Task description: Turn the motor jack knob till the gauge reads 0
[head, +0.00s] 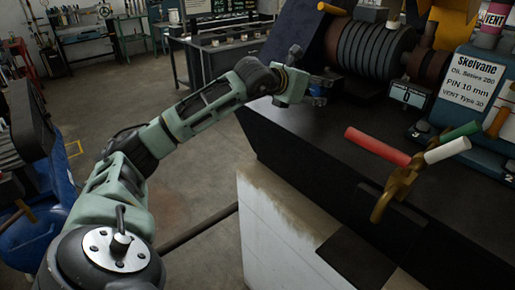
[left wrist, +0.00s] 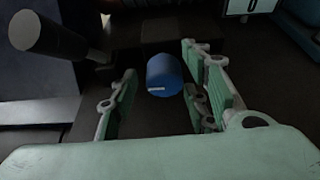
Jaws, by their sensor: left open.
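A blue knob with a small white mark (left wrist: 163,75), which looks like the motor jack knob, shows in the left wrist view. It lies between and beyond the two finger pads of my left gripper (left wrist: 165,98). The fingers are open, with a gap on each side of the knob. In the head view my left gripper (head: 318,89) is at the far left end of the dark bench, left of the motor. A small pale panel with a dark mark (head: 408,95), perhaps the gauge, stands in front of the motor; its reading is too small to be sure.
A brass fitting (head: 398,188) with red and white handles rises at the front right. A teal Skelvane unit (head: 478,82) stands at the right. A dark cylinder (left wrist: 45,36) is close left of my gripper.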

